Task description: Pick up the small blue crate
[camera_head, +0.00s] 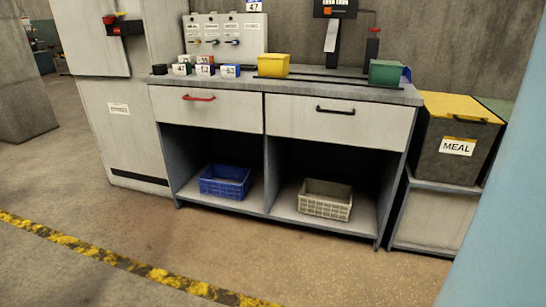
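The small blue crate (226,182) sits on the bottom shelf in the left open compartment of the grey cabinet (265,148). It is upright with its open top showing, and it looks empty. Neither of my grippers is in the head view, so how they stand relative to the crate cannot be seen.
A beige crate (325,199) sits in the right compartment. The counter holds a yellow bin (273,65), a green bin (385,72) and several small labelled blocks. A black box with a yellow lid (455,140) stands at right. The floor (240,255) in front is clear.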

